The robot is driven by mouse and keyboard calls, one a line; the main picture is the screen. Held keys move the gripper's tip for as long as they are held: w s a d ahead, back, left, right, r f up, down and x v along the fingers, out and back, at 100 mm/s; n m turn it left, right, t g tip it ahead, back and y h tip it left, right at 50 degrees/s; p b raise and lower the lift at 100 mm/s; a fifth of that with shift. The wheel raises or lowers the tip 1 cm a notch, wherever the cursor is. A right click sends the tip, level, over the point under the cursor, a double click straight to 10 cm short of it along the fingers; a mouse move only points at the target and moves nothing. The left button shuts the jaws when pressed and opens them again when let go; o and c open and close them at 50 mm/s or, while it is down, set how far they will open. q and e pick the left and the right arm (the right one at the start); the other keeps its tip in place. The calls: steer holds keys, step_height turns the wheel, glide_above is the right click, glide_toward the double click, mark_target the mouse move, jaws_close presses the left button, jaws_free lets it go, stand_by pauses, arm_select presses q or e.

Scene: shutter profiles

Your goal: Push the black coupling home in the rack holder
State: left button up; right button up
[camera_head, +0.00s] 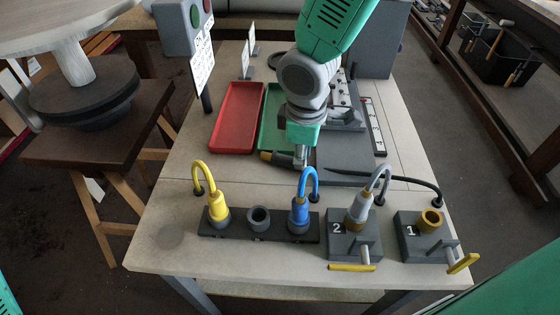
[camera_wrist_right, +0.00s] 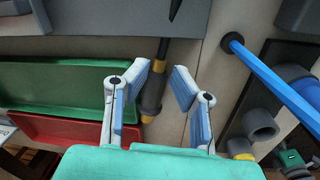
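The black coupling (camera_head: 283,157), with a yellow band and a dark cable, lies on the table behind the rack holder. My right gripper (camera_head: 302,160) is above its right part. In the wrist view the right gripper (camera_wrist_right: 163,78) is open, with the coupling (camera_wrist_right: 152,92) showing between its fingers, closer to the left one; contact cannot be told. The rack holder (camera_head: 239,238) is a black bar with a yellow coupling (camera_head: 218,212), an empty grey socket (camera_head: 259,219) and a blue coupling (camera_head: 299,215). The empty socket also shows in the wrist view (camera_wrist_right: 260,126). My left gripper is not in view.
A red tray (camera_head: 237,118) and a green tray (camera_head: 270,100) lie behind. Block 2 (camera_head: 343,247) holds a grey coupling (camera_head: 358,207); block 1 (camera_head: 412,246) has an empty brass socket. Both have yellow-handled levers. Looped cables rise behind the holder. The table's front left is clear.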

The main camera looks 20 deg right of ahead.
steer(key=f, duration=0.2)
steer(key=shift+w+d+f, duration=0.1)
steer(key=shift+d+f, duration=0.3)
steer(key=shift+a, duration=0.3)
jaws_close()
steer(key=shift+a+r, duration=0.1)
steer(key=shift+a, duration=0.05)
steer(key=shift+r, duration=0.1)
